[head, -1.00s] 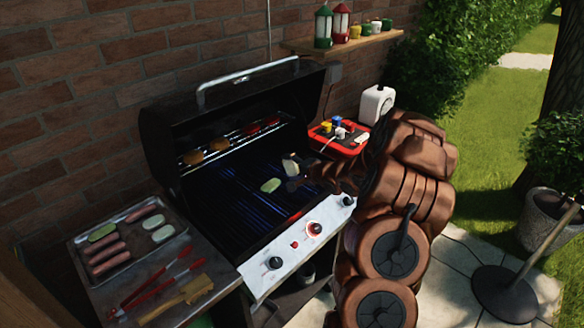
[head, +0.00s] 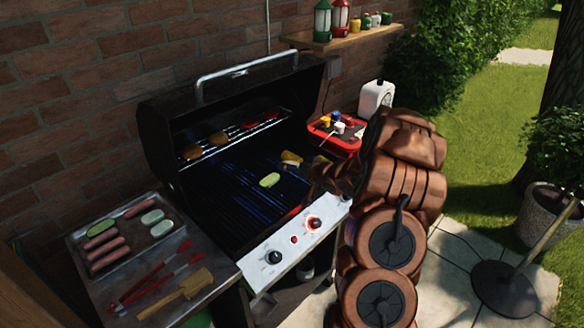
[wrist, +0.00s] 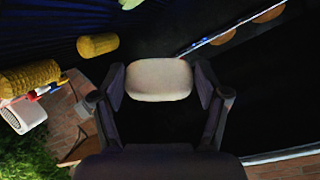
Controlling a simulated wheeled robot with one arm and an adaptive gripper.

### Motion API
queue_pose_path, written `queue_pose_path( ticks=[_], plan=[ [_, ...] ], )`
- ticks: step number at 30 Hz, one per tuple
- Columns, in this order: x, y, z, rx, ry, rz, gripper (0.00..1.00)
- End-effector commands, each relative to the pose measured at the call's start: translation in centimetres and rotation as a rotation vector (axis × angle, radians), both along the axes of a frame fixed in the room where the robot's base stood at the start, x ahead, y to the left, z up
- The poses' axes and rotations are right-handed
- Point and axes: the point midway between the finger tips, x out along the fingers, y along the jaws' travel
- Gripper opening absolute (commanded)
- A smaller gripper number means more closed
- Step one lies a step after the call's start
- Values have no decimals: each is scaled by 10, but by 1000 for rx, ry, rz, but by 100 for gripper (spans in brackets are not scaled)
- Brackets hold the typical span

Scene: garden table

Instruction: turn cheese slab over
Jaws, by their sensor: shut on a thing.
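A pale cream cheese slab (wrist: 158,75) is between the two fingers of my gripper (wrist: 158,92) in the wrist view. The fingers press on its left and right ends. I cannot tell whether the slab touches the grate. A green slice (head: 270,180) lies on the grate just left of and nearer than the slab.
Two corn cobs (wrist: 97,44) (wrist: 30,78) lie near my gripper in the wrist view. A raised rack (head: 230,138) holds several browned and red pieces. A red tray (head: 337,134) stands right of the grill. A food tray (head: 82,243) and tongs (head: 150,280) are on the left shelf.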

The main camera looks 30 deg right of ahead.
Motion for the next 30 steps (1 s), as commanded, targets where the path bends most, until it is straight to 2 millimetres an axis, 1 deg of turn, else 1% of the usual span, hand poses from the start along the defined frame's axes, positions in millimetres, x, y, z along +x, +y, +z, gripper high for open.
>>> queue_pose_path(
  ticks=[1,30],
  plan=[
    [0,0,-9,-27,-5,11,40],
    [0,-3,-30,-418,-62,175,40]
  ],
)
